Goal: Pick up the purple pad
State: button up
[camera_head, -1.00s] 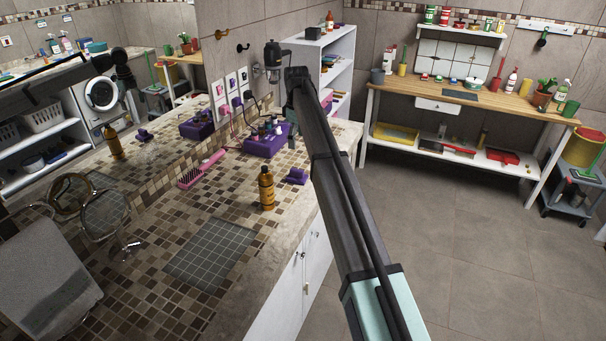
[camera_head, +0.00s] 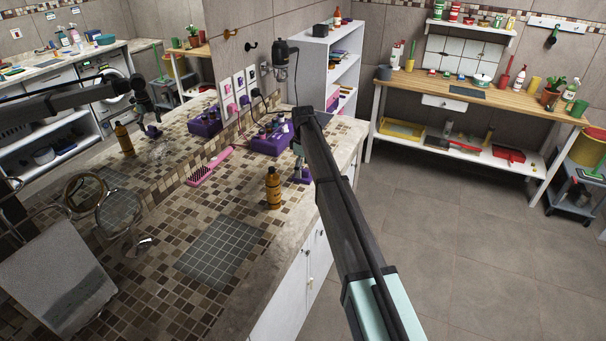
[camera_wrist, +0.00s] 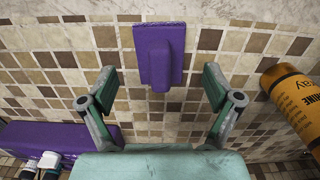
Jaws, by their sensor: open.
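The purple pad (camera_wrist: 160,56) lies on the tiled counter, a flat base with a raised block in its middle. In the wrist view it is ahead of my gripper (camera_wrist: 160,88), roughly centred between the two open fingers, which are empty. In the head view my gripper (camera_head: 300,168) hangs down over the pad (camera_head: 301,180), which is partly hidden by it. I cannot tell the exact height of the fingertips above the pad.
An orange-brown bottle (camera_head: 273,188) stands close by, and shows at the right in the wrist view (camera_wrist: 297,98). A purple organiser (camera_head: 268,143) with small bottles sits behind, near a pink brush (camera_head: 210,167). A round mirror (camera_head: 120,212) stands at the left.

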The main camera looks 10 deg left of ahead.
aim_at(303, 169)
jog(key=shift+f, duration=1.15)
jog(key=c, duration=1.3)
jog(key=shift+r, duration=0.15)
notch_tip(303, 169, up, 20)
jog(key=b, duration=0.5)
